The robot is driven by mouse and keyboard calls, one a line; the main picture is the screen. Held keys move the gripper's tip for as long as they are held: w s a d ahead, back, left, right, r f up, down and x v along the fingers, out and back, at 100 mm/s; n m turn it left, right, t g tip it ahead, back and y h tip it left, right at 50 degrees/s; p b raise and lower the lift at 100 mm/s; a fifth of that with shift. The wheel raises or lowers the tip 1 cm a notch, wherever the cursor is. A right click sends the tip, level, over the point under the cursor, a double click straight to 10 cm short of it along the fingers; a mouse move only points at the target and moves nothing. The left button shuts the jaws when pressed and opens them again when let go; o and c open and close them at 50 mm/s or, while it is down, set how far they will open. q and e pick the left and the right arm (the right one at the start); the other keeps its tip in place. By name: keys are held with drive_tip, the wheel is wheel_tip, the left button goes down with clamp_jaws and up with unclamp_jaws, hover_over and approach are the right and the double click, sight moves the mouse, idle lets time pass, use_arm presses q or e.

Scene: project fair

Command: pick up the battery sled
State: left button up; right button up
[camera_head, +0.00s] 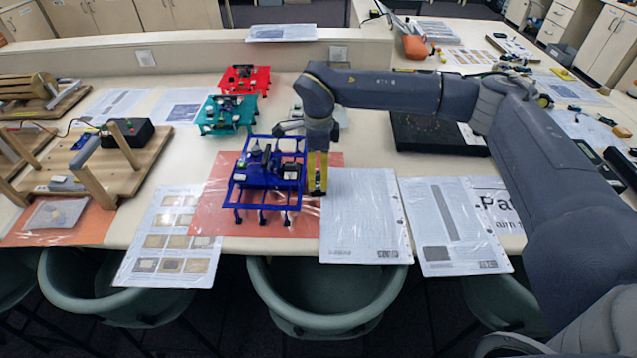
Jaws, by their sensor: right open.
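A blue open-frame model (238,182) with several thin legs stands on a clear sheet over a red-orange mat (215,170) near the front edge of the table. A dark block with small parts (291,170) sits on top of the blue frame. I cannot tell for certain which part is the battery sled. My right gripper (317,188) points down with yellow fingers just to the right of the blue frame, close to the dark block. It is open, and I see nothing held in it. Whether it touches the frame is unclear. My left gripper is out of view.
A teal model (228,114) and a red model (245,79) stand behind the blue one. Printed sheets (364,215) lie to the right. Chairs line the front.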

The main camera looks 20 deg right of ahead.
sight(318, 174)
drive_tip(key=shift+w+f, duration=0.1)
drive_tip(key=shift+f, duration=2.15)
drive_tip(key=c, duration=1.2)
